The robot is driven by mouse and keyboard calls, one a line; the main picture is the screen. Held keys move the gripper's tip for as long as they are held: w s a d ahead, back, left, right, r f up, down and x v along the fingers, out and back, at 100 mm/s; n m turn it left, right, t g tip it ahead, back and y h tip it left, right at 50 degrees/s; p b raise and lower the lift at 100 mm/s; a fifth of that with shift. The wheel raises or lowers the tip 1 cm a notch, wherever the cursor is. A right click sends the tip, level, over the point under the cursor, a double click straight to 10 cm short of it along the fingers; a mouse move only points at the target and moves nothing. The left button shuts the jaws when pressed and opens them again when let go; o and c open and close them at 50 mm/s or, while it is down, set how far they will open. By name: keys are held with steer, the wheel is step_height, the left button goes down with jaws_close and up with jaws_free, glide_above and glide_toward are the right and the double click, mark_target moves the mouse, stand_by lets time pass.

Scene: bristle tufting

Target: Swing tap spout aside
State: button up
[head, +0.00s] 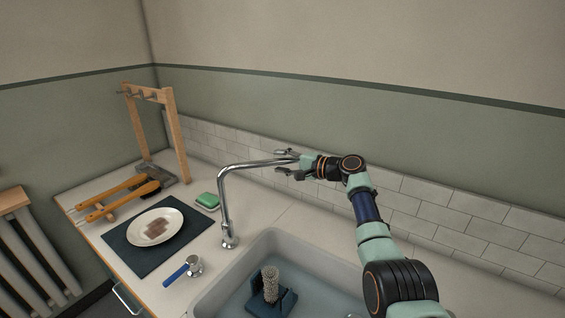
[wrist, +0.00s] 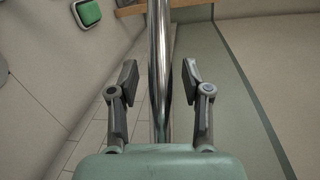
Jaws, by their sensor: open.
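The chrome tap (head: 225,205) stands on the counter behind the sink's left part. Its long spout (head: 255,163) reaches to the right, toward my gripper (head: 285,163). In the wrist view the spout (wrist: 160,60) runs lengthwise between the two open fingers of my gripper (wrist: 160,82). A gap shows on both sides between the spout and the finger pads, with the left gap looking a little wider. The spout's far end is hidden behind my gripper's palm in the wrist view.
The grey sink (head: 213,296) holds a blue block with a pale bristly cylinder (head: 270,280). A green sponge (head: 207,201) lies left of the tap, and a blue-handled tool (head: 183,271) in front. A plate (head: 175,222), brushes and a wooden rack (head: 178,140) stand farther left. A tiled wall rises behind.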

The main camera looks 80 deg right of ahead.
steer(key=v, duration=1.2)
